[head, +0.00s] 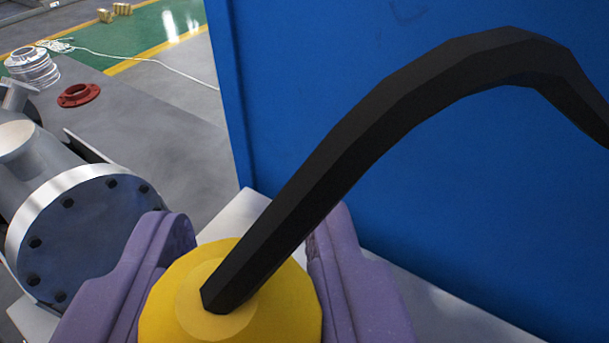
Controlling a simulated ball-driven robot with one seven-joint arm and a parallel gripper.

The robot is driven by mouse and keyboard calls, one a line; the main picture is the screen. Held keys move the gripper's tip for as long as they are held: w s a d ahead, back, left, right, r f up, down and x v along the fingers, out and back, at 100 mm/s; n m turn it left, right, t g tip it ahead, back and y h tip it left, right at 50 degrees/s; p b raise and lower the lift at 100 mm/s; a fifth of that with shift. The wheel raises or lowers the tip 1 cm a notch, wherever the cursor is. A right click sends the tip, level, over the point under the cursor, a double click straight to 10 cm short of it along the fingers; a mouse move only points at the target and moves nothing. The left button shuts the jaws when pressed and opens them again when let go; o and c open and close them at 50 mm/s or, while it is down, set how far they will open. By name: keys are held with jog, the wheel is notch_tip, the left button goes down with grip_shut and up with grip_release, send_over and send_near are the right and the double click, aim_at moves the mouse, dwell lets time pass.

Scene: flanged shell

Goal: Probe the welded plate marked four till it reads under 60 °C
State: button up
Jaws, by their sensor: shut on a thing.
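My gripper (248,232) has two purple fingers at the bottom of the view. It is shut on a yellow rounded body (285,305), which looks like the probe's handle. A thick black cable (330,170) rises from the handle's near end and arches up and right out of view. The handle hides its own far end, so the tip and what it may touch cannot be seen. No welded plate marked four and no temperature reading can be made out.
A grey flanged shell (90,235) with a bolted end lies at the left. A large blue panel (470,190) fills the right, close to the cable. Grey floor between is clear.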

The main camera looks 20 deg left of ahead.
jog(key=shift+s+f+b, duration=0.2)
jog(key=shift+f+b, duration=0.15)
jog(key=shift+f, duration=0.4)
jog(key=shift+f+b, duration=0.95)
jog(key=shift+f, duration=1.35)
jog(key=shift+f+b, duration=0.75)
jog(key=shift+b, duration=0.1)
jog(key=shift+r+p, duration=1.65)
jog(key=shift+r, duration=1.9)
